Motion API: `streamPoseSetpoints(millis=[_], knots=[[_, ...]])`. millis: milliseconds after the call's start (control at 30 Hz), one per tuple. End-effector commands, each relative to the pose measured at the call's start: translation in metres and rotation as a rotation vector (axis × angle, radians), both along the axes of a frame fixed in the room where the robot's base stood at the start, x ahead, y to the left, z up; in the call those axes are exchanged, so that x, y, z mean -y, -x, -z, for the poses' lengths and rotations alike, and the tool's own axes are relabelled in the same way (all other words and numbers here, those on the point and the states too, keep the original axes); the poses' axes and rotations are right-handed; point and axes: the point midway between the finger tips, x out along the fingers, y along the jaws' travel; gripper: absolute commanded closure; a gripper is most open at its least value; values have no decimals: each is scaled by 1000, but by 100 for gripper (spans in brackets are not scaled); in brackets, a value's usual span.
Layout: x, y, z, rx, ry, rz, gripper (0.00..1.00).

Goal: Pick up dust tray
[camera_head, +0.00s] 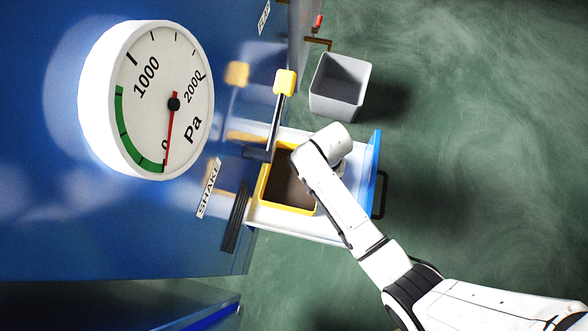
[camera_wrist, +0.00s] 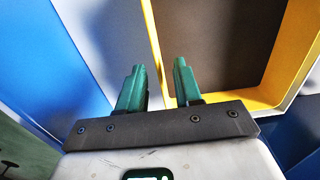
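The dust tray (camera_head: 288,209) is a yellow-rimmed box with a dark brown inside, lying in the pulled-out white drawer (camera_head: 325,233). My arm covers its right part in the head view. In the wrist view the tray's yellow wall (camera_wrist: 292,55) fills the right side. My gripper (camera_wrist: 158,70) shows two green fingers, apart and with nothing clearly held. The tray's near yellow edge passes between the fingertips in the picture; I cannot tell whether the fingers are level with it or above it. In the head view the fingers are hidden behind my wrist.
The drawer has a blue front (camera_head: 373,160) with a black handle (camera_head: 381,195). A yellow-topped lever (camera_head: 285,85) stands just beside the tray. A grey bin (camera_head: 340,87) is on the green floor above the drawer. A blue cabinet wall with a pressure gauge (camera_head: 150,100) is at left.

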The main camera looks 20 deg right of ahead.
Motion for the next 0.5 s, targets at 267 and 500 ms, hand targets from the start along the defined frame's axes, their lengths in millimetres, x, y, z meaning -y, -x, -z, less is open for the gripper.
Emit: streamPoseSetpoints(millis=[267, 500], knots=[[-3, 7, 41, -1, 0, 0, 66], [-3, 7, 46, 0, 0, 0, 66]])
